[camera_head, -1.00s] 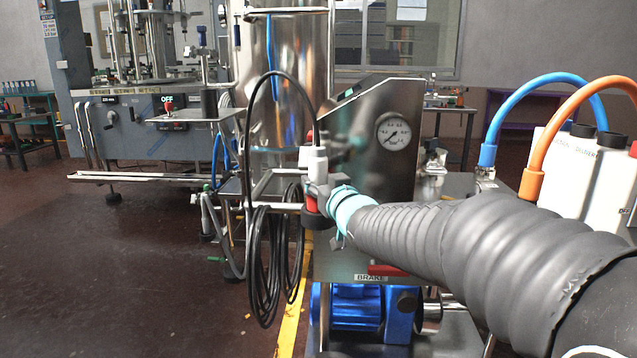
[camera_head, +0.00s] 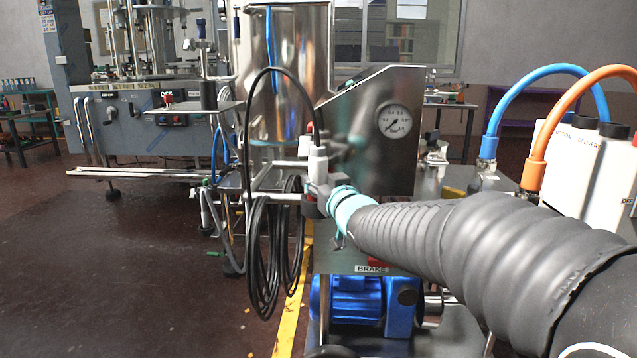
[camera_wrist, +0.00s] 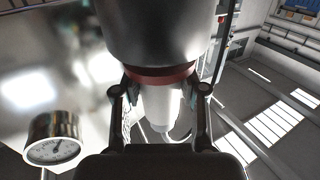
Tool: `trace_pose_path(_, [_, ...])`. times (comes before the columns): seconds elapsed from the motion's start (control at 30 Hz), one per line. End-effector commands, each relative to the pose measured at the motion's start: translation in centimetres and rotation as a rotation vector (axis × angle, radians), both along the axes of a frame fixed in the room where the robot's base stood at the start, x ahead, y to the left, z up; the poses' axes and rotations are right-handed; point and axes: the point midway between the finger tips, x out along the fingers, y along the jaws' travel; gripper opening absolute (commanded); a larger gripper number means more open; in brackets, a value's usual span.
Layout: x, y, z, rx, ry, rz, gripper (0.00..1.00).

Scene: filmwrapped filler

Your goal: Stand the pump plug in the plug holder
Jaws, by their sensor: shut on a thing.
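The pump plug (camera_head: 318,163) has a pale upper body, with a black cable (camera_head: 263,72) leaving its top. My gripper (camera_head: 320,192) is shut around it and holds it upright in front of the steel machine. In the wrist view, the plug's white part (camera_wrist: 160,108) shows between my two fingers (camera_wrist: 160,92). A dark red ring and a wide grey cylinder lie above it in that picture. My gripper and arm hide part of the plug's lower end in the head view. I cannot make out the plug holder with certainty.
The steel panel with a pressure gauge (camera_head: 395,121) stands close behind my gripper. Cable coils (camera_head: 265,255) hang left of it. A blue motor (camera_head: 350,305) sits below. White bottles with a blue hose (camera_head: 545,72) and orange hose stand right.

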Motion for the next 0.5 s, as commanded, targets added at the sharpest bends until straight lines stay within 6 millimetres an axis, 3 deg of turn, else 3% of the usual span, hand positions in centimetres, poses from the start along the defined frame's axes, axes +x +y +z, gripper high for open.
trace_pose_path(0.5, [-0.01, 0.0, -0.26, 0.001, -0.002, 0.0, 0.0])
